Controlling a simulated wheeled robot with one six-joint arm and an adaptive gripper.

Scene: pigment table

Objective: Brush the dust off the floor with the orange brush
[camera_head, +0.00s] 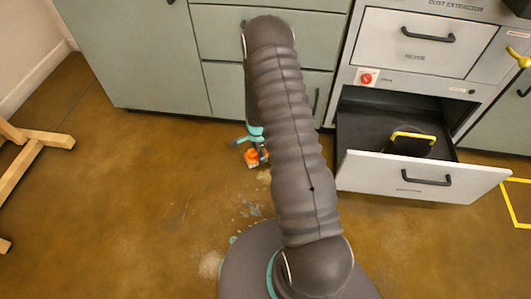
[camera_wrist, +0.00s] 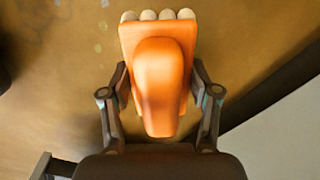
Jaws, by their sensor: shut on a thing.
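The orange brush (camera_wrist: 160,85) fills the middle of the wrist view, with pale bristle tufts along its far edge. My gripper (camera_wrist: 160,82) is shut on the brush, one finger on each side of it. In the head view the brush (camera_head: 251,159) shows low near the floor in front of the green cabinet, held by my gripper (camera_head: 255,145), partly hidden behind my arm. Whether the bristles touch the floor I cannot tell. Pale dust specks (camera_head: 250,210) are scattered on the brown floor (camera_head: 130,205), nearer than the brush. A paler dusty patch (camera_head: 210,264) lies nearer still.
An open drawer (camera_head: 423,177) juts out on the right, with a dark yellow-handled item (camera_head: 412,143) inside. Green cabinets (camera_head: 150,60) line the back. A wooden stand (camera_head: 30,150) is at the left. Yellow floor tape (camera_head: 510,205) lies at the far right.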

